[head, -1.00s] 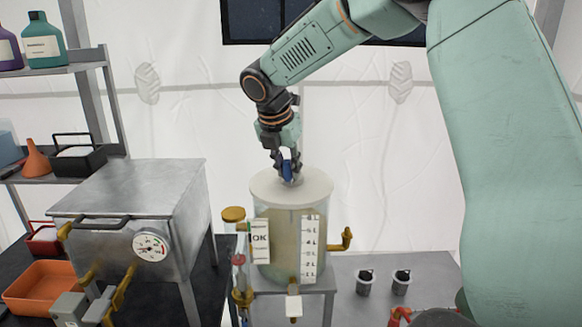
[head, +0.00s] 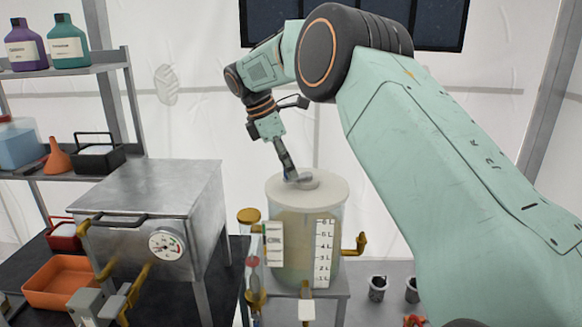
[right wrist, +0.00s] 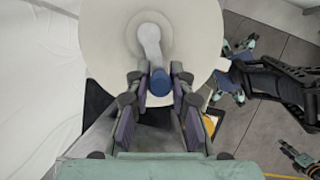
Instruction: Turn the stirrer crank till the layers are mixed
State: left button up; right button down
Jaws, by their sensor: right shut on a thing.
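The mixing tank (head: 300,235) stands on a small stand, a cloudy yellowish fill showing behind its litre scale. No separate layers can be made out in the fill. Its pale round lid (head: 330,188) carries the stirrer crank (head: 306,183), which also shows in the right wrist view (right wrist: 149,40) as a light arm ending in a blue knob (right wrist: 160,82). My right gripper (head: 290,175) is shut on the blue knob, its fingers on either side of it in the right wrist view (right wrist: 158,85). My left gripper is not in the head view.
A metal box with a dial gauge (head: 167,244) stands left of the tank. An orange bin (head: 62,283) and shelves with bottles (head: 70,45) are further left. A brass tap (head: 355,245) juts from the tank's right side. Two dark cups (head: 377,288) stand on the right.

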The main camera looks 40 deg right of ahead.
jog(key=shift+w+d+r+m+g+y, duration=0.15)
jog(key=shift+w+m, duration=0.1)
jog(key=shift+m, duration=0.25)
jog(key=shift+w+d+f+m+g+y, duration=0.1)
jog(key=shift+w+m+g, duration=0.15)
jog(key=shift+m, duration=0.25)
jog(key=shift+w+d+r+m+g+y, duration=0.1)
jog(key=shift+w+m, duration=0.2)
jog(key=shift+m, duration=0.5)
jog(key=c, duration=1.2)
grip_release()
jog(key=shift+s, duration=0.1)
jog(key=shift+o, duration=0.2)
jog(key=shift+s+a+n, duration=0.2)
jog(key=shift+n, duration=0.6)
